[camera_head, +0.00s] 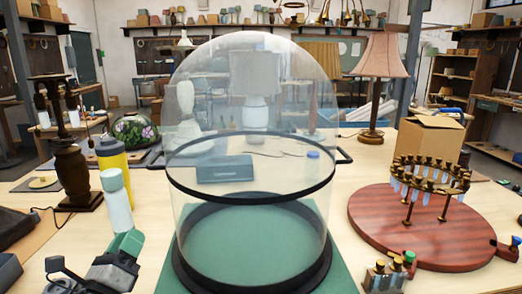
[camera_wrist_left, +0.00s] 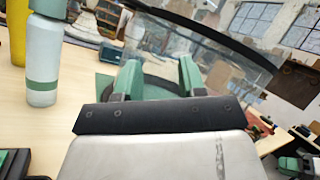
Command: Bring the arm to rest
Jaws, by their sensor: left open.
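My left gripper (camera_head: 127,244) is at the lower left of the head view, beside the left side of a clear dome (camera_head: 252,75). Its green fingers also show in the left wrist view (camera_wrist_left: 159,76), spread apart with nothing held between them. The dome's dark curved rim (camera_wrist_left: 205,30) shows beyond the fingers in the wrist view. I cannot tell whether the gripper touches the dome. My right gripper is not seen.
A pale green bottle (camera_head: 117,205), a yellow bottle (camera_head: 112,155) and a dark turned lamp post (camera_head: 72,172) stand close on the left. A round red-brown board (camera_head: 375,225) with a brass ring of pegs is right. A cardboard box (camera_head: 430,138) stands behind it.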

